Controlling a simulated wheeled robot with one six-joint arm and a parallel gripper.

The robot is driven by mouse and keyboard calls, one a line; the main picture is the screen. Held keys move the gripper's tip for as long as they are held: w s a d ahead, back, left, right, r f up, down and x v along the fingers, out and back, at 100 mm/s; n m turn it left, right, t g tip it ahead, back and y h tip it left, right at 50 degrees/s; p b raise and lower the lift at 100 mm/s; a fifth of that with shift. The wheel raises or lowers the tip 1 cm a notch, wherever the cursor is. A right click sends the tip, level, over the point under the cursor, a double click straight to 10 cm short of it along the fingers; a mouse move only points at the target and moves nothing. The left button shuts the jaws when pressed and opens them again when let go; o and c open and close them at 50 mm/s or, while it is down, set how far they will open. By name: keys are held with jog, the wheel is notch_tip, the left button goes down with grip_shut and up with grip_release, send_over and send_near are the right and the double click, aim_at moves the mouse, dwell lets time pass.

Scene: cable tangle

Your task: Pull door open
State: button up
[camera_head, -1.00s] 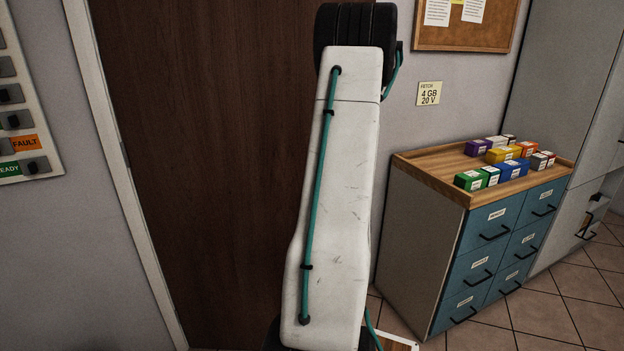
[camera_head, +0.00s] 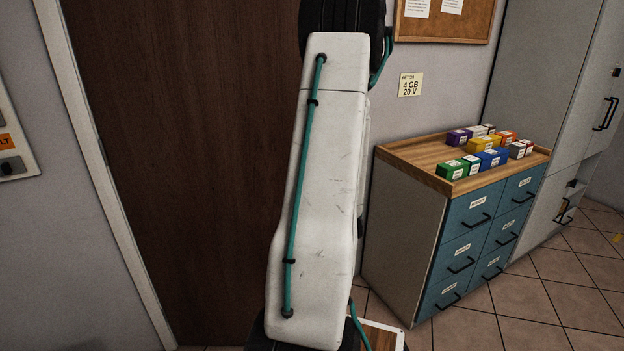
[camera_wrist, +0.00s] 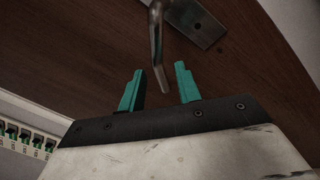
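The dark brown wooden door (camera_head: 185,150) fills the left middle of the head view, behind my white arm. It also fills most of the wrist view (camera_wrist: 75,45). A metal lever handle (camera_wrist: 156,40) hangs into the top of the wrist view, next to a metal plate (camera_wrist: 200,22) on the door. My gripper (camera_wrist: 158,85) has two teal fingers, spread apart with nothing held between them. The handle's free end reaches down to near the gap between the fingertips; whether it lies within the gap in depth I cannot tell. The handle and gripper do not show in the head view.
A cabinet (camera_head: 400,230) with blue drawers and coloured boxes on top stands right of the door. A tall grey cupboard (camera_head: 545,75) is beyond it. A switch panel (camera_head: 15,160) is at the left edge. Tiled floor (camera_head: 530,310) is clear at lower right.

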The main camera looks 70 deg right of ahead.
jog(key=shift+v, duration=2.05)
jog(key=shift+d, duration=0.1)
